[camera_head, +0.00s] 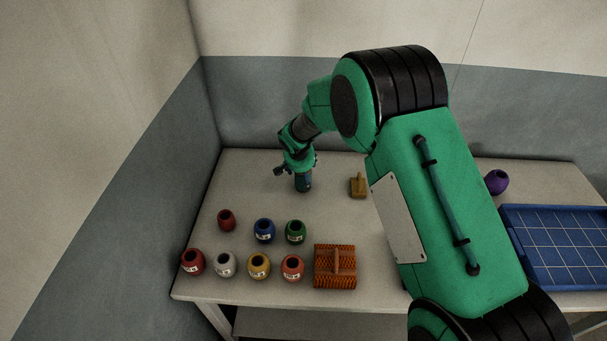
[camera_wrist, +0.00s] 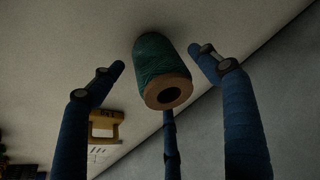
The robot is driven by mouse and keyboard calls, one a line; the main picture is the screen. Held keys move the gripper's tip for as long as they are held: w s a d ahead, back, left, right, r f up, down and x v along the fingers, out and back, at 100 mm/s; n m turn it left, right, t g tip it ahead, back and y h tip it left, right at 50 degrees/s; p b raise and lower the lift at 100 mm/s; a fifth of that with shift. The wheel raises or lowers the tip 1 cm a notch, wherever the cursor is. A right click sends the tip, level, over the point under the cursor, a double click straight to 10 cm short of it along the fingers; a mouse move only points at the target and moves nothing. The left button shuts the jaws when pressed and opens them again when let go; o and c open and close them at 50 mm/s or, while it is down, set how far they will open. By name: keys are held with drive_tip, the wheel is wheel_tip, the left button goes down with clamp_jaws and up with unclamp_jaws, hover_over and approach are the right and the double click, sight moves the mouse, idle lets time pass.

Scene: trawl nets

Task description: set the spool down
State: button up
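A dark teal spool (camera_head: 303,184) is at the back left of the grey table (camera_head: 340,218), right below my gripper (camera_head: 297,168). In the wrist view the spool (camera_wrist: 160,68) shows its round end with a dark hole, against the pale table top. The blue fingers of my gripper (camera_wrist: 157,56) are spread around it. A gap shows on the left, and the right fingertip lies close to its side. My gripper is open. The underside of the spool is hidden, so its contact with the table does not show clearly.
Several coloured spools, such as a blue one (camera_head: 264,231) and a green one (camera_head: 295,232), stand at the front left. An orange-brown basket (camera_head: 335,267) is beside them. A wooden tool (camera_head: 358,186) lies right of my gripper. A purple spool (camera_head: 496,182) and blue tray (camera_head: 555,245) are right.

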drive_tip(key=shift+r, duration=0.2)
drive_tip(key=shift+s+r, duration=0.1)
drive_tip(key=shift+r, duration=0.2)
drive_tip(key=p+v, duration=0.2)
drive_tip(key=v, duration=0.9)
drive_tip(key=shift+s+r, duration=0.1)
idle(0.5)
drive_tip(key=s+d+r, duration=0.9)
drive_tip(key=r, duration=0.3)
drive_tip(key=s+d+r, duration=0.8)
drive_tip(key=d+r, duration=0.1)
drive_tip(key=r, duration=0.2)
drive_tip(key=s+d+r, duration=0.1)
drive_tip(key=s+d, duration=0.1)
drive_tip(key=s, duration=0.7)
drive_tip(key=s+d+r+n, duration=0.1)
drive_tip(key=s+d+r, duration=0.1)
drive_tip(key=s, duration=0.7)
drive_tip(key=s+d+r+n+t, duration=0.1)
drive_tip(key=s+d, duration=0.3)
drive_tip(key=s, duration=0.4)
drive_tip(key=shift+s+d+r+y, duration=0.15)
drive_tip(key=shift+s+y, duration=0.25)
